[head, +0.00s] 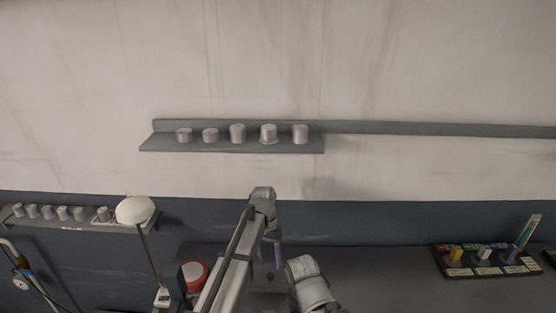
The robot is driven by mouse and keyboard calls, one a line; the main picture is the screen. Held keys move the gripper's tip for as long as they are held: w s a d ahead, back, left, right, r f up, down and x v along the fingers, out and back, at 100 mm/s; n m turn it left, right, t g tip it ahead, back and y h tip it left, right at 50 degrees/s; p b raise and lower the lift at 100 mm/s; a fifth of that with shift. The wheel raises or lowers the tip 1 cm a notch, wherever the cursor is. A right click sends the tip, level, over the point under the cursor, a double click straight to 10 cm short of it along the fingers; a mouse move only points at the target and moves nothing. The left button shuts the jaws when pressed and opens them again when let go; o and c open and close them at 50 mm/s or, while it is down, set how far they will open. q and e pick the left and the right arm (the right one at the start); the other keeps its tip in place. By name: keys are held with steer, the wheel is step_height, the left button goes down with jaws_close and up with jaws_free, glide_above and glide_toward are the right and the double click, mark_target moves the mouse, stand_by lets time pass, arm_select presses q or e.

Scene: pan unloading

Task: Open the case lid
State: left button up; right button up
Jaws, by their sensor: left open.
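My left arm comes up from the bottom middle, bends at its top and points down. My left gripper (271,256) is at the end of it, low in the middle, small and partly hidden by my own arm links. It is open, and I see nothing between its fingers. I cannot make out a case or its lid; the dark surface around the gripper is partly covered by my arm. My right gripper does not show.
A wall shelf (220,145) holds several grey cylinders. A smaller shelf (75,224) at left holds more cylinders and a white lamp (135,210). A red-and-white round container (194,275) stands left of my arm. A dark tray (484,272) with coloured items lies right; the counter (385,275) between is clear.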

mark_target(270, 274)
arm_select(q)
steer(key=s+f+b, duration=0.2)
steer(key=s, duration=0.5)
steer(key=s+a+f+t+y+b, duration=0.1)
steer(key=s+f+b, duration=0.1)
steer(key=s, duration=0.6)
steer(key=s+f+t+y+b, duration=0.1)
steer(key=s+f+b, duration=0.1)
steer(key=s, duration=0.5)
steer(key=shift+s+a+f, duration=0.1)
steer(key=shift+s+f, duration=0.05)
steer(key=shift+f, duration=0.3)
steer(key=shift+s+a+f, duration=0.1)
steer(key=shift+s+f, duration=0.05)
steer(key=shift+f, duration=0.25)
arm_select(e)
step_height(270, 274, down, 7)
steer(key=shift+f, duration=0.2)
arm_select(q)
steer(key=shift+d, duration=0.1)
steer(key=shift+w, duration=0.1)
